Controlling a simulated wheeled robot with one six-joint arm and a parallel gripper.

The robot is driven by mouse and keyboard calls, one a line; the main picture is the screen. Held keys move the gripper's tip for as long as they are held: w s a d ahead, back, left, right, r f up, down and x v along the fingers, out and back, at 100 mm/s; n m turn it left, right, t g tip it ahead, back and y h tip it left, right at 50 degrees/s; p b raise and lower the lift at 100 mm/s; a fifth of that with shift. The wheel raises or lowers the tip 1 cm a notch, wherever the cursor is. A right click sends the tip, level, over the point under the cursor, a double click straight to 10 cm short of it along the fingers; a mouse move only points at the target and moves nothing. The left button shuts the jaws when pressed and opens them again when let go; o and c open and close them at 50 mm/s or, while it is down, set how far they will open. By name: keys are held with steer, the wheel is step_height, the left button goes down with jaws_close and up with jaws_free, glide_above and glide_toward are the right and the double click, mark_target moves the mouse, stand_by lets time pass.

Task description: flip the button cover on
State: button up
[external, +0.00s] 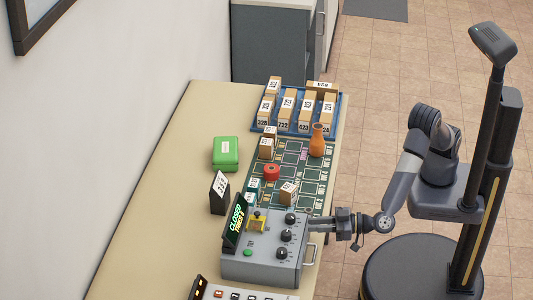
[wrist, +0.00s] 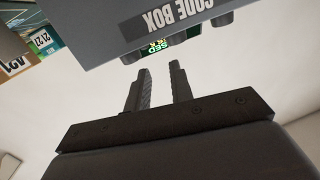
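The grey code box (external: 262,262) stands at the near end of the table, with dark knobs (external: 287,235) along its right side and a green button (external: 248,252). A small yellow piece (external: 257,225) sits on its top; it looks like the button cover, but its exact position is too small to tell. A tilted display (external: 235,222) reads "CLOSED". My gripper (external: 318,224) is at the box's right side, beside the knobs. In the wrist view its fingers (wrist: 156,72) are apart with nothing between them, pointing toward the box front (wrist: 190,28) marked "CODE BOX".
A metal handle (external: 310,255) sticks out below my gripper. Behind the box are a small carton (external: 288,192), a red round item (external: 271,171), an orange vase (external: 317,142) and a blue tray (external: 338,110) of boxes. The table's left side (external: 150,235) is mostly clear.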

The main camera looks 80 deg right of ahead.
steer(key=w+a+r+n+g+y, duration=0.1)
steer(key=w+a+y, duration=0.1)
steer(key=w+a+r+n+g+y+p, duration=0.1)
steer(key=w+a+r+y, duration=0.1)
steer(key=shift+w+a+r, duration=0.1)
steer(key=shift+w+r, duration=0.15)
steer(key=shift+r, duration=0.05)
jaws_close()
steer(key=w+r+n+g+y, duration=0.1)
steer(key=w+a+r+n+g+y+p, duration=0.1)
steer(key=w+r+n+g, duration=0.1)
steer(key=shift+w+a+r+g+y, duration=0.2)
steer(key=shift+w+a+g+y, duration=0.1)
steer(key=shift+w+g+y, duration=0.1)
steer(key=w+d+r+n+g+h+p, duration=0.2)
steer(key=w+d+g, duration=0.3)
steer(key=d, duration=0.6)
steer(key=shift+w+d+r+n+h+p, duration=0.35)
steer(key=shift+w+r+n+h, duration=0.15)
steer(key=shift+h, duration=0.2)
